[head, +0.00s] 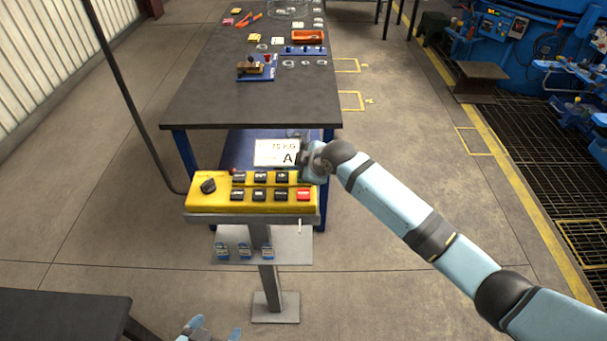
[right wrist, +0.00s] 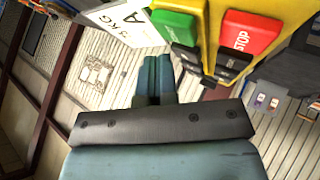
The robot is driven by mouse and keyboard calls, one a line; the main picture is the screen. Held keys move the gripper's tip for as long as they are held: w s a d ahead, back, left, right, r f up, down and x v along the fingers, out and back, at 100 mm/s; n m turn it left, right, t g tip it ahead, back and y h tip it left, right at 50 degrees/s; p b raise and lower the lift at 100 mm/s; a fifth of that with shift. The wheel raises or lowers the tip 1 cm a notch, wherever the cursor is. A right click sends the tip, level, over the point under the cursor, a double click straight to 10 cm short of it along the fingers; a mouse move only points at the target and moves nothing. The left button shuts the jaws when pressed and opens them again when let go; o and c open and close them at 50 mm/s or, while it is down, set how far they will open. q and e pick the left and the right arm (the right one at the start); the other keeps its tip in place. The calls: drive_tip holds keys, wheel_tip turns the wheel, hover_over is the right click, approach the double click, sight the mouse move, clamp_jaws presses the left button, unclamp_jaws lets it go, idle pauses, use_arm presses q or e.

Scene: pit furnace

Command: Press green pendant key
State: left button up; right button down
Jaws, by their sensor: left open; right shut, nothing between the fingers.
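The yellow pendant box (head: 222,201) sits on a grey post, with a dark knob, two rows of black keys and a red key (head: 304,194). In the right wrist view, the green key (right wrist: 175,26) is beside the red STOP key (right wrist: 250,33). In the head view, my right gripper hides the green key. My right gripper (head: 309,164) is shut and empty at the box's right end. Its fingertips (right wrist: 157,62) appear just below the green key in the wrist view; I cannot tell whether they touch. My left gripper (head: 212,331) is open at the bottom edge, partly cut off.
A white "75 KG A" sign (head: 276,152) is just behind the box. A dark workbench (head: 220,110) with tools and parts stands beyond. Another dark table (head: 60,318) is at lower left.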

wheel_tip(320, 180, up, 4)
drive_tip(key=p, duration=0.3)
drive_tip(key=shift+p, duration=0.3)
drive_tip(key=shift+r+p, duration=0.4)
drive_tip(key=shift+r, duration=0.15)
